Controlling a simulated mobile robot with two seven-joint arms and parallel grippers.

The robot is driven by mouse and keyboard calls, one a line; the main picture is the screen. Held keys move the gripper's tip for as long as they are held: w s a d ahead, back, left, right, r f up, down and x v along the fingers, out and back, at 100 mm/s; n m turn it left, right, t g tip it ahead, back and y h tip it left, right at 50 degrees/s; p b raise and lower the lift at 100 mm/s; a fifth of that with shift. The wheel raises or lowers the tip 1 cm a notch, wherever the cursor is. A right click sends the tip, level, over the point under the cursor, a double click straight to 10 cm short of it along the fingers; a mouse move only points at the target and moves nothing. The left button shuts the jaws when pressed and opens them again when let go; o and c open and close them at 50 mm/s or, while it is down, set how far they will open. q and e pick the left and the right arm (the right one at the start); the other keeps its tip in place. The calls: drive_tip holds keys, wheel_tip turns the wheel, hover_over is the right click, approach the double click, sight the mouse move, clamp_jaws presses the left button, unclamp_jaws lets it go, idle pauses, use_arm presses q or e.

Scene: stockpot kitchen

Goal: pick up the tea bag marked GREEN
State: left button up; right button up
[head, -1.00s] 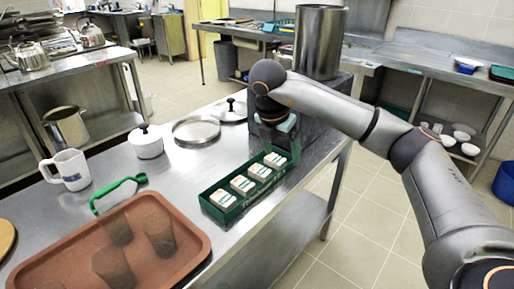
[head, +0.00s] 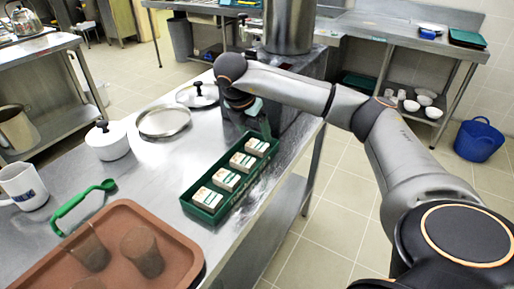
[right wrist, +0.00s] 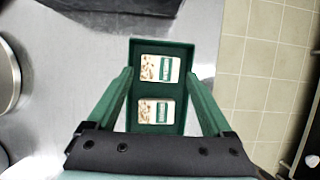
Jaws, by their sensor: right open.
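A long green box (head: 235,196) stands along the right edge of the steel counter. It holds several pale tea bags with green label bands in a row, the nearest tea bag (head: 207,200) at the front end. The lettering is too small to read, so I cannot tell which is marked GREEN. My right gripper (head: 258,120) is over the far end of the box. In the right wrist view its open green fingers (right wrist: 163,82) are on either side of the box, with two tea bags (right wrist: 160,68) visible between and ahead of them. My left gripper is not in view.
A brown tray (head: 187,262) with dark cups, a green-handled tool (head: 85,205), a white mug (head: 22,187) and a white lidded pot (head: 107,142) are left of the box. A large steel stockpot (head: 289,25) rises behind my right gripper.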

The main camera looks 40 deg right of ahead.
sight(258, 144)
drive_tip(key=x, duration=0.5)
drive_tip(key=shift+s+a+f, duration=0.1)
drive_tip(key=shift+a+f, duration=0.1)
drive_tip(key=shift+c, duration=0.2)
drive_tip(key=c, duration=0.9)
